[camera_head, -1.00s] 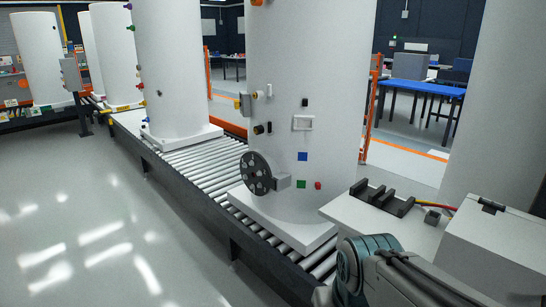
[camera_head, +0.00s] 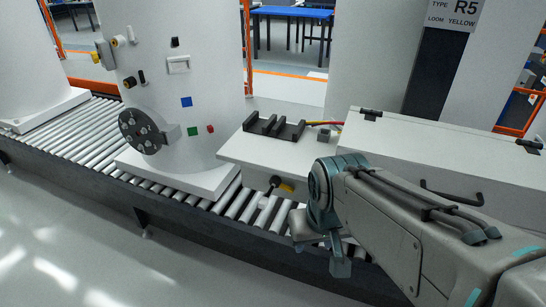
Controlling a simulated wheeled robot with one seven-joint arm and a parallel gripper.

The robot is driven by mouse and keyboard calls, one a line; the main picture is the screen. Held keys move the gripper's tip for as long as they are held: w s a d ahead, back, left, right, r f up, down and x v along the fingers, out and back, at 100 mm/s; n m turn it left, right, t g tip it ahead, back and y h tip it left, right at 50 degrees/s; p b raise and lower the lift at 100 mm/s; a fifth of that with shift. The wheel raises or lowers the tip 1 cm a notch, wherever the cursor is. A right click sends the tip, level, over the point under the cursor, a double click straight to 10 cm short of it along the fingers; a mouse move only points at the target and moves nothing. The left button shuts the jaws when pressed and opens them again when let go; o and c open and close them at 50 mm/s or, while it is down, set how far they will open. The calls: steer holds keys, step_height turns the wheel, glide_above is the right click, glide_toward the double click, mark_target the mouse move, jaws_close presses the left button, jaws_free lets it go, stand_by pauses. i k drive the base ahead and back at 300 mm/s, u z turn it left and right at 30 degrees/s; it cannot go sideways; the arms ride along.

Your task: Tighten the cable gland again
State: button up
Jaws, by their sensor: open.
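A small dark fitting with a yellow piece (camera_head: 286,187) shows under the front edge of the white shelf; it may be the cable gland, but it is too small to be sure. Red and yellow cables (camera_head: 325,123) run along the back of the shelf, beside a small grey block. My gripper (camera_head: 340,262) hangs below my teal wrist joint, in front of the conveyor and lower right of the dark fitting. It is open, apart from the fitting, and I see nothing held. Its fingers are small and partly hidden by my arm.
A white tank (camera_head: 215,75) with a black bolted flange (camera_head: 140,131) stands on the roller conveyor (camera_head: 90,140). The white shelf (camera_head: 235,146) carries a black slotted holder (camera_head: 273,126). A white lidded box (camera_head: 440,150) with a black handle stands behind my arm. The floor at left front is clear.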

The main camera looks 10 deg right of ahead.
mark_target(275, 180)
steer(key=z, duration=0.45)
steer(key=k, duration=0.4)
steer(key=u, duration=0.35)
steer(key=i, duration=0.5)
steer(key=u, duration=1.85)
steer(key=k, duration=0.85)
steer(key=z, duration=1.3)
